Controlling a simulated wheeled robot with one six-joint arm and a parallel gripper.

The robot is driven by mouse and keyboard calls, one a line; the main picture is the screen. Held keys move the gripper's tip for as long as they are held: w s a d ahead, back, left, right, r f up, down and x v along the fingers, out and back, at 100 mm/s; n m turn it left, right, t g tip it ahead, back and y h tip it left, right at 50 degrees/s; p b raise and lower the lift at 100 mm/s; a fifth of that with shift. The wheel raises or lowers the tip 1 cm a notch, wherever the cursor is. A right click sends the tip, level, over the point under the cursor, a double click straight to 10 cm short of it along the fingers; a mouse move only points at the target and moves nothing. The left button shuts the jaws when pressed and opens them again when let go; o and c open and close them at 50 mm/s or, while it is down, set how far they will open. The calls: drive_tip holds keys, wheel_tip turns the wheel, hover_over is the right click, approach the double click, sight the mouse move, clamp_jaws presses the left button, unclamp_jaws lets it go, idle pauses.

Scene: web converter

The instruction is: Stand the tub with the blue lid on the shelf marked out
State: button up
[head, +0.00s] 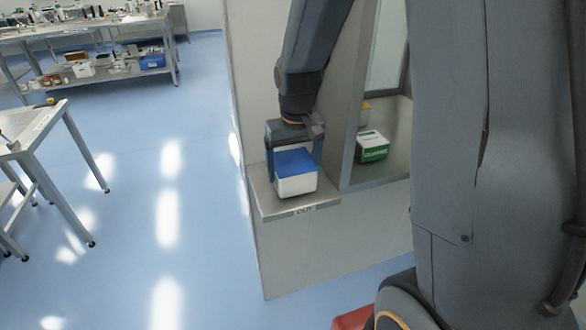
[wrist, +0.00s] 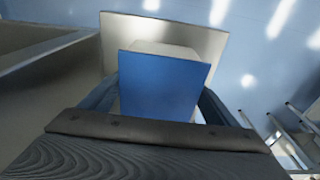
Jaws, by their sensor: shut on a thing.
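The tub with the blue lid (head: 296,184) has a white body and is upright. My gripper (head: 293,160) is shut on it, one finger at each side. In the wrist view the blue lid (wrist: 163,85) fills the space between the fingers. The shelf marked out (head: 270,208) is a small metal ledge on the cabinet wall, with its label on the front edge. The tub is over this shelf; I cannot tell whether its base touches it. The shelf (wrist: 215,40) also shows beyond the tub in the wrist view.
Workbenches (head: 90,35) with lab items stand at the far left. The blue floor between is clear.

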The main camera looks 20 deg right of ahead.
drive_tip(key=shift+f, duration=0.5)
drive_tip(key=shift+f, duration=0.2)
drive_tip(key=o, duration=1.1)
drive_tip(key=shift+r, duration=0.1)
drive_tip(key=r, duration=0.4)
drive_tip(key=s+r+b, duration=0.1)
drive_tip(key=r, duration=0.3)
drive_tip(key=r+b, duration=0.1)
drive_tip(key=r, duration=0.2)
drive_tip(key=shift+s+r, duration=0.25)
drive_tip(key=shift+r, duration=0.15)
drive_tip(key=s+f, duration=0.3)
drive_tip(key=s, duration=0.1)
drive_tip(key=s+f, duration=0.8)
drive_tip(key=s, duration=0.1)
drive_tip(key=shift+a+f, duration=0.15)
drive_tip(key=shift+a, duration=0.05)
